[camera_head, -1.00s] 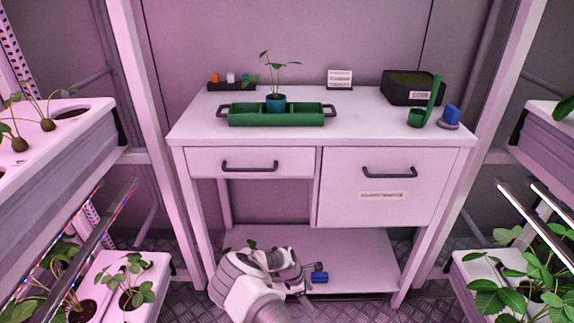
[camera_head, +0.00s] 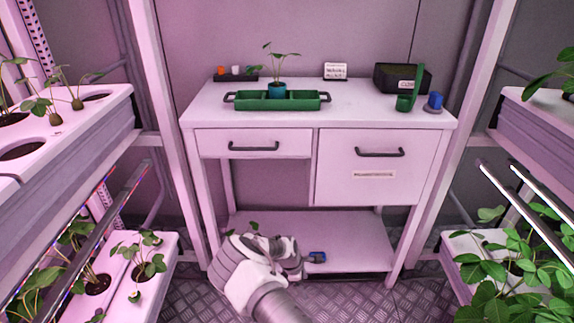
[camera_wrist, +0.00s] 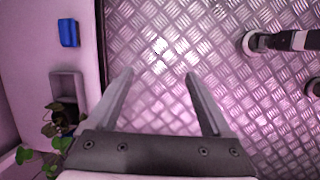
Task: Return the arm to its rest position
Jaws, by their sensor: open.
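My arm (camera_head: 262,277) is folded low in front of the white table in the head view, its end hiding part of the lower shelf. In the wrist view my gripper (camera_wrist: 158,88) is open and empty, its two fingers apart above the metal floor (camera_wrist: 190,45). In the head view the fingers are hidden by the arm.
A white table (camera_head: 340,110) bears a green tray (camera_head: 300,104) with a potted seedling (camera_head: 277,88), and a black box (camera_head: 400,78). A blue object (camera_head: 317,257) lies on its lower shelf (camera_head: 350,240). Planted racks stand at left (camera_head: 70,165) and right (camera_head: 540,140).

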